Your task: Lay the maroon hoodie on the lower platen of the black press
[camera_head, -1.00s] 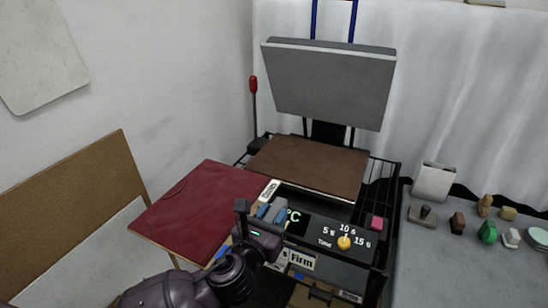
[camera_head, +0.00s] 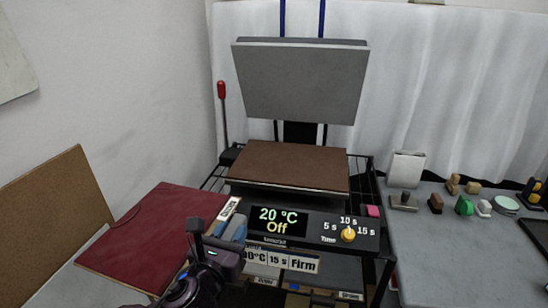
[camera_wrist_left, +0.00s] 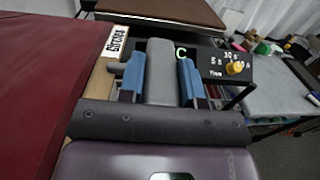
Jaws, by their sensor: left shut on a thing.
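The maroon hoodie (camera_head: 150,235) lies flat on a thin wooden board left of the black press; it also shows in the left wrist view (camera_wrist_left: 45,80). The board's edge carries a white label (camera_wrist_left: 116,40). My left gripper (camera_head: 228,230) is beside that edge. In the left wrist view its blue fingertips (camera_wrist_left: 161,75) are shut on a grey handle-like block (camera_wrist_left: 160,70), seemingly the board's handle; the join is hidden. The press's brown lower platen (camera_head: 290,165) is bare. The grey upper platen (camera_head: 300,80) is raised above it. My right gripper is out of view.
The press's control panel (camera_head: 310,228) reads 20 °C, Off, with a yellow knob (camera_head: 348,234). A red-tipped lever (camera_head: 222,90) stands left of the platen. A brown board (camera_head: 50,195) leans at the wall. A grey table (camera_head: 450,255) at right holds several small items.

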